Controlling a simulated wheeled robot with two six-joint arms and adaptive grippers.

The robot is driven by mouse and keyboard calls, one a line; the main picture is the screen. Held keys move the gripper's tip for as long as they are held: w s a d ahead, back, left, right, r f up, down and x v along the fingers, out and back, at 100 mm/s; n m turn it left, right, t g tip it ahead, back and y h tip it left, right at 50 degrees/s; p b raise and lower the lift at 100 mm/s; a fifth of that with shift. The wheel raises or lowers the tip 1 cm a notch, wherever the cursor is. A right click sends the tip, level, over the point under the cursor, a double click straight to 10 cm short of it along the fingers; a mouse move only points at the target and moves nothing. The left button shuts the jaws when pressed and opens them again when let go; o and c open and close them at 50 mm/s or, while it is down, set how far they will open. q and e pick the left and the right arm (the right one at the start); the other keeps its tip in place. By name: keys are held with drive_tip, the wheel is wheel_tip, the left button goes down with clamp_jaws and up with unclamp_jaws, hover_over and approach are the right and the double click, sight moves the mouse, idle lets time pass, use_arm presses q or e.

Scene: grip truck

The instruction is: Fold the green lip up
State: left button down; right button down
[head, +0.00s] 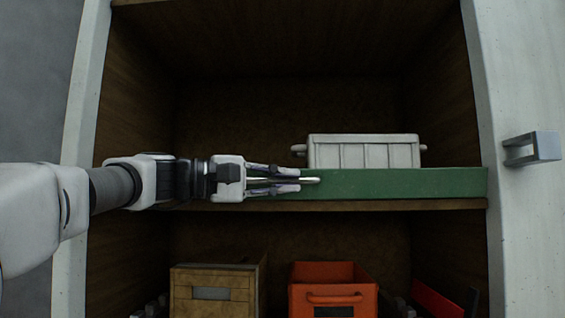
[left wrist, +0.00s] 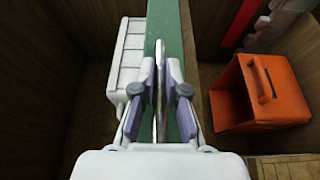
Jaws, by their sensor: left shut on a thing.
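The green lip (head: 400,184) is a long panel along the front edge of the upper shelf. It stands above the shelf board and hides the bottom of the white crate. My left gripper (head: 312,180) reaches in from the left, in front of the lip's left half. Its fingers are closed around a thin pale metal bar at the lip's face. In the left wrist view the bar (left wrist: 160,85) shows between the fingertips, with the green lip (left wrist: 165,30) running behind it. Where the bar joins the lip is hidden. My right gripper is not in view.
The white crate (head: 365,152) sits on the upper shelf behind the lip. Below, a brown drawer box (head: 212,292) and an orange bin (head: 333,297) stand on the lower level. A door handle (head: 533,148) sticks out at the right. The upper shelf's left side is clear.

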use_arm(q)
drive_tip(key=r+n+p, duration=0.1)
drive_tip(key=p, duration=0.1)
drive_tip(key=shift+w+n+p, duration=0.3)
drive_tip(key=shift+w+n, duration=0.05)
drive_tip(key=shift+n, duration=0.05)
drive_tip(key=shift+f+n+g+y+p, duration=0.1)
drive_tip(key=shift+n+g+y+p, duration=0.25)
drive_tip(key=shift+p, duration=0.2)
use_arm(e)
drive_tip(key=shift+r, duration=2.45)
use_arm(q)
drive_tip(key=c, duration=1.4)
unclamp_jaws()
drive_tip(key=shift+o, duration=1)
drive_tip(key=shift+w, duration=0.1)
drive_tip(key=shift+d, duration=0.15)
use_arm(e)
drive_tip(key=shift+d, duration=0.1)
